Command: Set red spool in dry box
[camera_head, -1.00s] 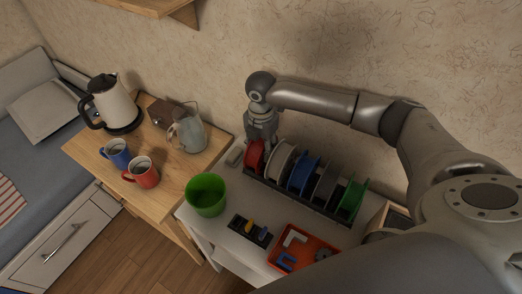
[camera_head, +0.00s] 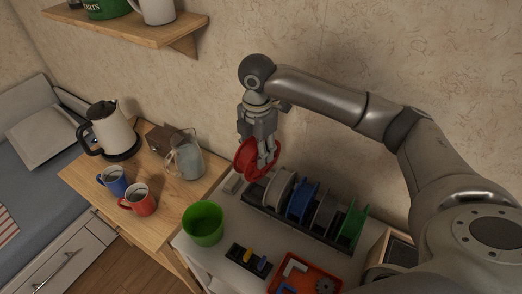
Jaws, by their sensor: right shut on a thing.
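The red spool (camera_head: 245,163) is in my right gripper (camera_head: 264,150), which is shut on it. The gripper points down and holds the spool above the left end of the spool rack, partly in front of the rack's end and the wall. The spool rack (camera_head: 312,229) stands on the white cabinet top with a grey spool (camera_head: 278,188), a blue spool (camera_head: 301,200), a dark spool (camera_head: 324,212) and a green spool (camera_head: 352,222) upright in it. My left gripper is out of view. I cannot identify a dry box for sure.
A green cup (camera_head: 203,224), a small black holder (camera_head: 248,260) and an orange tray (camera_head: 300,270) stand in front of the rack. A kettle (camera_head: 113,132), a glass jug (camera_head: 185,160) and two mugs (camera_head: 138,199) are on the wooden table at left. A wall shelf (camera_head: 125,27) is above.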

